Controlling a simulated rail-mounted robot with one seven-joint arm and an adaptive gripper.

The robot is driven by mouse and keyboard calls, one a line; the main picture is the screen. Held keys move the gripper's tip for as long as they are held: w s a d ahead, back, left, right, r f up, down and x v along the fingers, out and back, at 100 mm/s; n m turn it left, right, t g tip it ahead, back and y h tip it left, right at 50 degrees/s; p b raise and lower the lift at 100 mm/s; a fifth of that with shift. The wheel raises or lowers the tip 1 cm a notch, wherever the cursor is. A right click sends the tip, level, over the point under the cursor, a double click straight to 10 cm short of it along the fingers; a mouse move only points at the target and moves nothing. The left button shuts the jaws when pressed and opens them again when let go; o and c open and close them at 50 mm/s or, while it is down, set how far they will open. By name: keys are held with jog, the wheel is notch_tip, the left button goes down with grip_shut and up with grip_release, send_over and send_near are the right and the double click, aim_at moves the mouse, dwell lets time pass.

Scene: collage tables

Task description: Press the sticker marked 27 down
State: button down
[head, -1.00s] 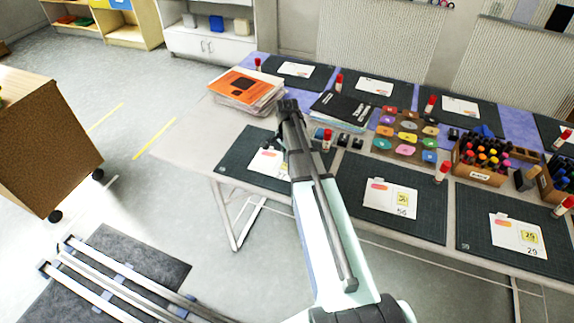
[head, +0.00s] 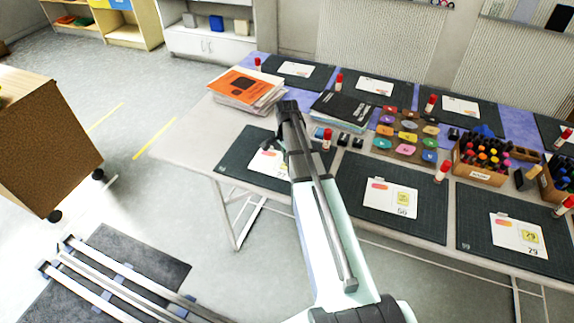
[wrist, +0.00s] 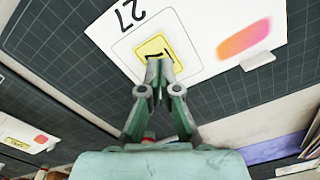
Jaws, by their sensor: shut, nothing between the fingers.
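The white card printed 27 (wrist: 195,25) lies on a dark gridded mat (wrist: 65,50); in the head view the card (head: 266,165) is partly hidden by my arm. On the card is a yellow sticker (wrist: 153,43) inside a thin printed outline. Its near part and most of its mark are covered by my fingertips. My gripper (wrist: 158,66) is shut and empty, with its tips over the sticker's near edge. I cannot tell whether the tips touch it. The sticker looks flat on the card.
A pink-orange blob (wrist: 243,40) is printed on the card, and a small white tab (wrist: 258,60) sits at its edge. Stacked books (head: 245,90), black folders (head: 345,108), a glue stick (head: 327,138) and a marker crate (head: 480,178) share the table.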

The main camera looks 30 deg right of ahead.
jog(key=shift+f+b, duration=0.35)
jog(key=shift+f, duration=0.45)
jog(key=shift+r, duration=0.2)
dwell(0.5)
jog(key=shift+r+p, duration=2.1)
jog(key=shift+r, duration=1.3)
